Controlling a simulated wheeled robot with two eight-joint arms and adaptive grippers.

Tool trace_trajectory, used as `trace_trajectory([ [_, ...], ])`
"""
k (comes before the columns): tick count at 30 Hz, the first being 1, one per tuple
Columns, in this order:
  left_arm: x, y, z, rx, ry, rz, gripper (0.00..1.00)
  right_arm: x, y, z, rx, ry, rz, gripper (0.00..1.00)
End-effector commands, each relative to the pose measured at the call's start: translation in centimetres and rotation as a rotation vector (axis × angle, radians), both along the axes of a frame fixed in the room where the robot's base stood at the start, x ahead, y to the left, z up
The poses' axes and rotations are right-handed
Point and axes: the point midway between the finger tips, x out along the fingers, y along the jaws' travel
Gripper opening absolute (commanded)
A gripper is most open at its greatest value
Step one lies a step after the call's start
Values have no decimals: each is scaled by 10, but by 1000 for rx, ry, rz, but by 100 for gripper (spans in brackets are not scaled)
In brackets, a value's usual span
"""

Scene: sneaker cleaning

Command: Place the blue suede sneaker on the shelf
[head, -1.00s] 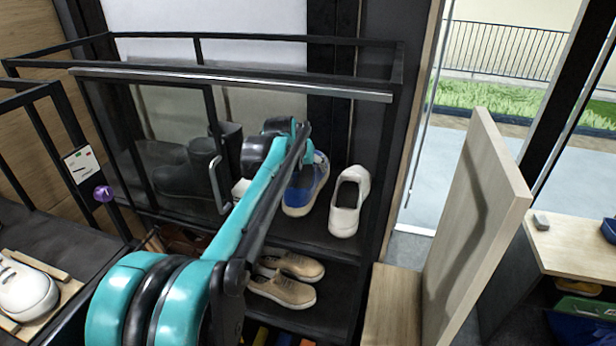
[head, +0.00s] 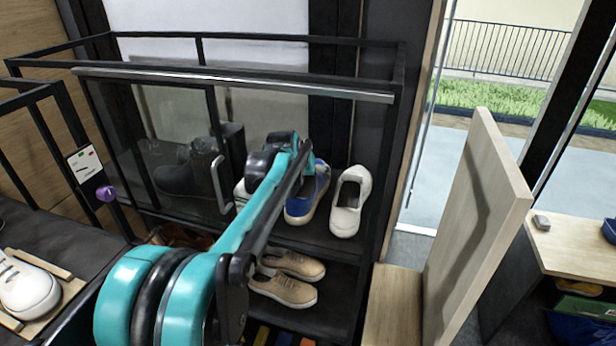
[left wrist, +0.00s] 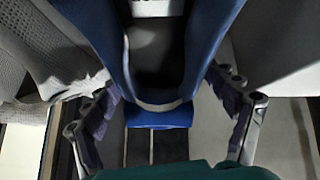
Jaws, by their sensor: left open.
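The blue suede sneaker (head: 307,196) stands on the upper shelf (head: 290,237) of the black rack, beside a white shoe. My left arm reaches over the shelf and hides part of the sneaker; its fingertips do not show in the head view. In the left wrist view the blue sneaker (left wrist: 160,115) lies between the spread fingers of my left gripper (left wrist: 168,118). The left gripper is open, with a finger on each side of the sneaker's heel end. I cannot tell whether either finger touches it. My right gripper is out of view.
A white slip-on (head: 349,202) stands close on the right, dark boots (head: 205,165) behind glass on the left. Tan shoes (head: 287,277) occupy the lower shelf. A metal rail (head: 235,83) crosses above. A wooden panel (head: 478,225) stands at the right.

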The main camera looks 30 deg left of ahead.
Motion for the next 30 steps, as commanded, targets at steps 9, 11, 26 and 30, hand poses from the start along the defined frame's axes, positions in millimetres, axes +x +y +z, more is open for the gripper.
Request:
trace_trajectory([
  [9, -32, -7, 37, -1, 0, 1, 85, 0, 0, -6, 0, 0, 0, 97],
  [11, -41, -9, 48, -1, 0, 1, 85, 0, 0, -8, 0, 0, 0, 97],
  [26, -78, -16, 92, 0, 0, 0, 85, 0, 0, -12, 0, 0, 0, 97],
  [30, -90, -40, 82, 6, 9, -32, 85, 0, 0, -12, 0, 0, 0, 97],
])
